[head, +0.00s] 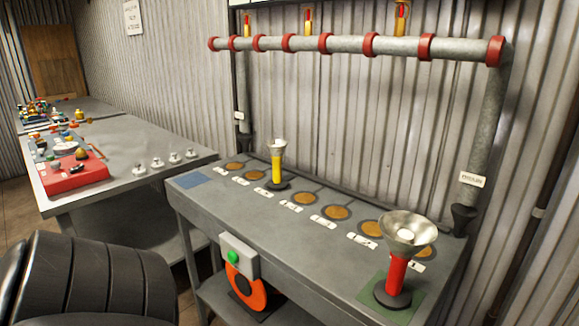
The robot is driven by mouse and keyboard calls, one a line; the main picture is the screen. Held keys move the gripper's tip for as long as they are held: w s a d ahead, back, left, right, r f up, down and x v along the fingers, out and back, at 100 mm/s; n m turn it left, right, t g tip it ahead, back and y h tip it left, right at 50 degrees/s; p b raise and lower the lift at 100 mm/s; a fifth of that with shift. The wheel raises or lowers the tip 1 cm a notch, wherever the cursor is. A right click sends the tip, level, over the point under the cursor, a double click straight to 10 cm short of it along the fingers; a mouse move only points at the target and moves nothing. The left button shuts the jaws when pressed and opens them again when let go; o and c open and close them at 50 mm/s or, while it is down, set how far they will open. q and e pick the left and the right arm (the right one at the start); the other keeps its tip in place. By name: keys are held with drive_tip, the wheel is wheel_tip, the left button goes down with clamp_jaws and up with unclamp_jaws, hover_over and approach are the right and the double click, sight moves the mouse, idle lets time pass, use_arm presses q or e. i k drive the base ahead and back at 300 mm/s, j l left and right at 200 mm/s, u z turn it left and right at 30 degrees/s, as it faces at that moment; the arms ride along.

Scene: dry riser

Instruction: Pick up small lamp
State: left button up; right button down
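The small lamp (277,168), with a yellow body, a dark round base and a small pale metal cup on top, stands upright at the back left of the grey bench (300,250). A larger lamp (398,275) with a red body and a wide metal bowl stands upright on a green square (425,300) at the bench's right end. Neither of my grippers shows in the head view, and nothing is seen holding either lamp.
A row of brown discs (336,212) with white labels runs along the bench. A grey pipe (340,45) with red rings crosses above it. A box with a green button (233,256) is on the front edge. A cluttered side table (110,200) stands left.

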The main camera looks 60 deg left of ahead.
sight(276, 147)
drive_tip(key=u, duration=1.85)
drive_tip(key=i+j, duration=0.15)
drive_tip(key=j, duration=0.25)
drive_tip(key=i+j+u, duration=0.1)
drive_tip(key=j, duration=0.35)
drive_tip(key=i+j, duration=0.25)
drive_tip(key=j, duration=0.15)
drive_tip(key=i+j+u, duration=0.1)
drive_tip(key=j, duration=0.3)
drive_tip(key=i, duration=0.05)
